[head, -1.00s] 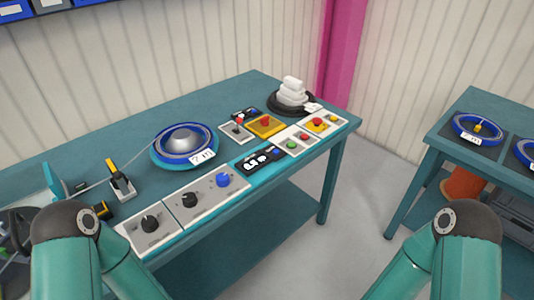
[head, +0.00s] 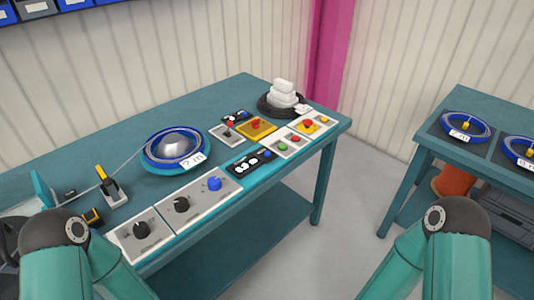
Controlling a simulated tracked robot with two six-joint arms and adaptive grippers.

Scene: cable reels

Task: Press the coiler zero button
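The teal bench (head: 240,90) carries a row of control panels along its front edge. A grey panel (head: 196,197) has black knobs and a large blue button (head: 214,184). A black counter panel (head: 247,163) with white digits has a small blue button (head: 266,154). Panel lettering is too small to read, so I cannot tell which button is the coiler zero. A blue-rimmed coiler reel (head: 150,160) with a silver dome and a white tag sits behind the panels. Both my arms show at the bottom; both grippers are out of view.
Red and green buttons (head: 283,146) and a yellow panel (head: 256,129) sit at the bench's right end. A second table (head: 490,103) with blue reels is at the right, across a floor gap (head: 345,200).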

